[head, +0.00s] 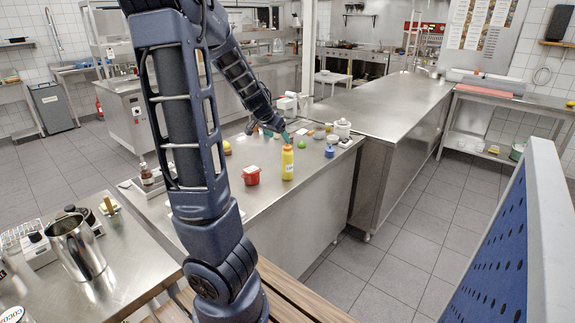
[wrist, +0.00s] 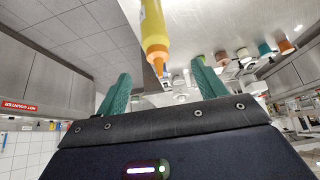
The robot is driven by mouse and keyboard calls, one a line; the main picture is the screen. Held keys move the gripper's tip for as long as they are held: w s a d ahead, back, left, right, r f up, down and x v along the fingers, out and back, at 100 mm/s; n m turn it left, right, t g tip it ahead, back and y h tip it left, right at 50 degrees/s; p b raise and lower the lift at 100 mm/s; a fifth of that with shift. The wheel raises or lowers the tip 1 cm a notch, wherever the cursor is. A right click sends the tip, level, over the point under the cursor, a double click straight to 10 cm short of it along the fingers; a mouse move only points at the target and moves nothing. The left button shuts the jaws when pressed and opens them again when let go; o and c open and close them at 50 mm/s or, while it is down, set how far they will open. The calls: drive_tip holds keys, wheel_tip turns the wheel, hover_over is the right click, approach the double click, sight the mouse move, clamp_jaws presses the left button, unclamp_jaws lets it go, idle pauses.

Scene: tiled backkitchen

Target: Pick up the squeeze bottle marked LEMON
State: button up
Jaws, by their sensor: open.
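A yellow squeeze bottle (head: 288,164) with an orange nozzle stands upright near the front edge of the steel counter (head: 290,207). Its label is too small to read. In the wrist view, the bottle (wrist: 153,27) appears inverted, nozzle pointing down the picture towards the space between my two teal fingers. My gripper (wrist: 160,84) is open and empty.
A red container (head: 251,176) stands left of the bottle. A small blue item (head: 329,152) and a green round item (head: 301,144) are to its right and behind. A dark bottle (head: 147,174) is further left. A steel pitcher (head: 76,247) stands on the near-left counter.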

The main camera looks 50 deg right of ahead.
sight(286, 147)
drive_tip(key=shift+x, duration=2.35)
drive_tip(key=shift+f, duration=0.1)
drive_tip(key=shift+s+x, duration=0.15)
drive_tip(key=shift+x, duration=0.5)
drive_tip(key=shift+s+x, duration=0.15)
drive_tip(key=shift+x, duration=1.7)
drive_tip(key=c, duration=1.5)
